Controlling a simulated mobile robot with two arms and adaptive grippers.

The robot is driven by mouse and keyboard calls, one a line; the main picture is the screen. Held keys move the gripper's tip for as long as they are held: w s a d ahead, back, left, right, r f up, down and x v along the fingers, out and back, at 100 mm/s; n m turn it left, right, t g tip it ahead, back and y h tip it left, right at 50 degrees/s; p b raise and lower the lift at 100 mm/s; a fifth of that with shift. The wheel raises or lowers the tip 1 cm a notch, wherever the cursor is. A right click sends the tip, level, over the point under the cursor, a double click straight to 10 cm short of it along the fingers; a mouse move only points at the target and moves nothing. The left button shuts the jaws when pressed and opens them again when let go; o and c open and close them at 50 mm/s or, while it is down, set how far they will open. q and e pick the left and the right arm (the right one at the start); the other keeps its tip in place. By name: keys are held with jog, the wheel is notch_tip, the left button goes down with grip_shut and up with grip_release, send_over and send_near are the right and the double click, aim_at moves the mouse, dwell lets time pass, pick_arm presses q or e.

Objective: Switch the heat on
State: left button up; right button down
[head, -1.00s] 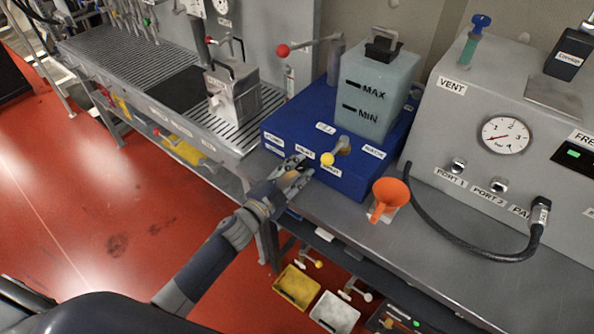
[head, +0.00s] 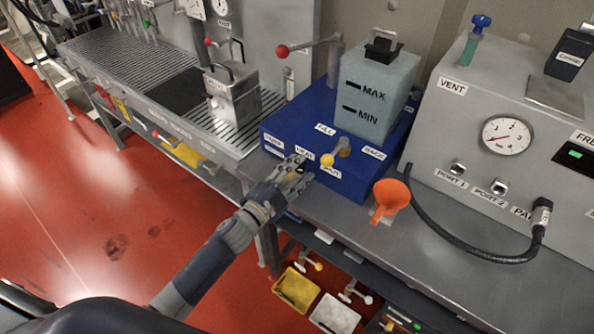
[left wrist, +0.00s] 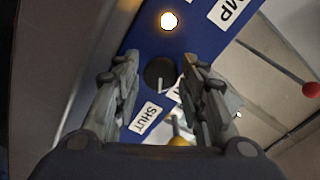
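The blue box (head: 350,185) stands on the bench with labels on its top, among them PUMP, HEAT, FILL and BACK. My left gripper (head: 300,166) is at its front edge, by the HEAT label, and covers part of the face. In the left wrist view my open fingers (left wrist: 160,60) stand on either side of a round black knob (left wrist: 158,76) with a pale pointer line. I cannot tell whether they touch it. A label partly hidden by a finger lies next to the knob. A glowing lamp (left wrist: 169,20) is beyond it, near the PUMP label. My right gripper is not in view.
A yellow-ended lever (head: 328,160) stands close to the right of my left gripper, by the SHUT label. A grey tank (head: 372,95) sits on the box. A red-ended lever (head: 283,51) is behind. An orange funnel (head: 390,196) is to the right.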

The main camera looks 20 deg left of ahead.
pick_arm(q)
jog(key=v, duration=1.2)
dwell(0.6)
jog(key=s+a+f+n+g+y, duration=0.2)
jog(key=s+f+n, duration=0.15)
jog(key=f, duration=0.65)
jog(key=s+a+f+n+g+y, duration=0.1)
jog(key=s+f+n+g+y, duration=0.2)
jog(key=f, duration=0.8)
jog(key=s+a+f+n+g, duration=0.2)
jog(key=s+f, duration=0.2)
jog(key=f, duration=0.6)
jog(key=s+f+n+g, duration=0.1)
jog(key=s+f+g, duration=0.2)
jog(key=s+f, duration=0.3)
jog(key=s+d+f+n+g, duration=0.1)
jog(key=s+f, duration=0.5)
jog(key=s, duration=0.7)
jog(key=s+d+f+n+g+y, duration=0.1)
jog(key=s+f+n+g, duration=0.2)
jog(key=s, duration=0.7)
notch_tip(320, 180, down, 3)
jog(key=shift+s+r+g, duration=0.1)
jog(key=shift+s+g, duration=0.1)
jog(key=shift+g, duration=0.8)
